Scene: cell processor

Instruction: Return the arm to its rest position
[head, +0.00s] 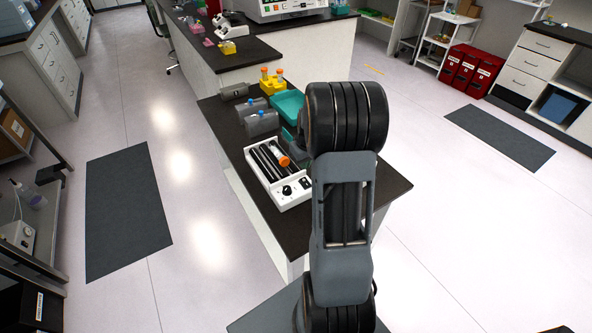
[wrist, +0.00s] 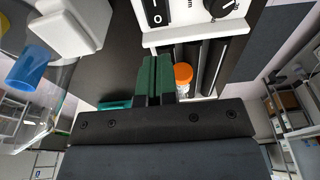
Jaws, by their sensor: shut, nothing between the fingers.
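My arm (head: 343,215) stands up in the middle of the head view and bends over the dark bench top. My gripper (wrist: 157,62) shows in the wrist view with its green fingers together and nothing between them. It is over the bench, beside a white roller device (wrist: 168,36). In the head view the same device (head: 292,203) sits on the bench left of my arm. An orange-capped tube (head: 284,160) lies on its dark rollers. The orange cap (wrist: 183,73) appears just right of my fingers in the wrist view. In the head view my arm hides most of my gripper.
Red bins (head: 466,72) stand far right. Open floor (head: 450,210) lies right of the bench, and more lies to its left.

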